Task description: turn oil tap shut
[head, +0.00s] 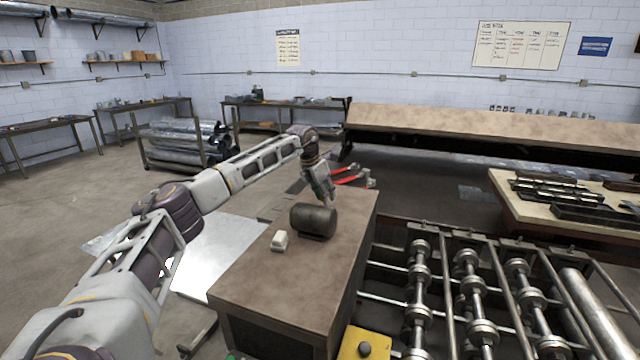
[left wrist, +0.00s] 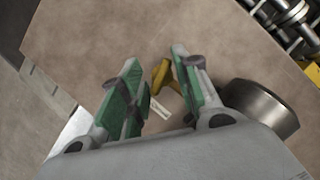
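A dark metal cylinder (head: 314,220) lies on its side on the brown-topped bench (head: 262,285). It also shows at the right in the left wrist view (left wrist: 262,106). My left gripper (head: 326,196) points down just behind the cylinder. In the left wrist view its two green-padded fingers (left wrist: 156,72) stand apart. A small yellow piece (left wrist: 161,74), perhaps the tap's handle, shows between them, nearer the right finger; I cannot tell whether they touch. A pale tag (left wrist: 159,109) lies below it. In the head view this yellow piece is hidden. My right gripper is out of view.
A small white block (head: 279,241) sits left of the cylinder. Red-handled snips (head: 347,178) lie at the bench's far end. The bench's near part is clear.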

